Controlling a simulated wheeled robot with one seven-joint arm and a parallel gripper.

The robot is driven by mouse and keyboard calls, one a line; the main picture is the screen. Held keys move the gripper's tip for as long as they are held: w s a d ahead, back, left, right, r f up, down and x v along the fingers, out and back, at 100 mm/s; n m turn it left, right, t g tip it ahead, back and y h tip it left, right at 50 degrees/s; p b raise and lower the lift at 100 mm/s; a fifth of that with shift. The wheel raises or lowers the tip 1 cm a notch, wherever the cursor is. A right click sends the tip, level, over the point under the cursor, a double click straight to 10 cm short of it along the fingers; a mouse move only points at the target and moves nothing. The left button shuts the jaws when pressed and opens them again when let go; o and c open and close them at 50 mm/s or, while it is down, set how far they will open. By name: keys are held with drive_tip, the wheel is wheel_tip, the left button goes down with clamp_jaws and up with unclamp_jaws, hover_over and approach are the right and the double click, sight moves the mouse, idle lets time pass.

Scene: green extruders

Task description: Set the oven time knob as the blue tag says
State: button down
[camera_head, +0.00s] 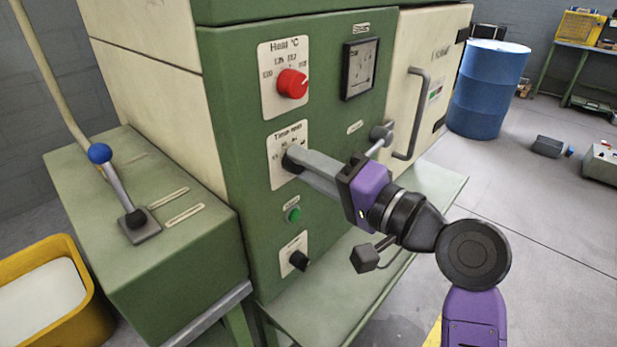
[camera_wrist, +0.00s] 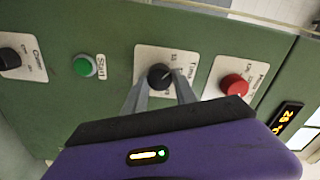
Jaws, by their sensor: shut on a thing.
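The black time knob (camera_head: 289,159) sits on a white plate (camera_head: 275,143) on the green oven front, below the red heat knob (camera_head: 292,83). My gripper (camera_head: 298,160) reaches in from the right, with its two grey fingers shut on the time knob. In the wrist view the time knob (camera_wrist: 160,76) shows between the fingertips. The plate's scale marks are partly covered by the fingers and too small to read, and I cannot tell the knob's setting. I see no blue tag in either view.
A green button (camera_head: 293,215) and a black switch (camera_head: 299,261) sit below the time knob. A blue-topped lever (camera_head: 118,185) stands on the left cabinet. A blue drum (camera_head: 488,88) stands behind.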

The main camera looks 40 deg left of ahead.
drive_tip(key=shift+f+n+b, duration=0.2)
drive_tip(key=shift+n+b, duration=0.35)
drive_tip(key=shift+n, duration=0.35)
drive_tip(key=c, duration=1)
unclamp_jaws()
drive_tip(key=shift+r, duration=0.1)
drive_tip(key=d, duration=0.7)
drive_tip(key=shift+s+d, duration=0.35)
drive_tip(key=shift+d, duration=0.05)
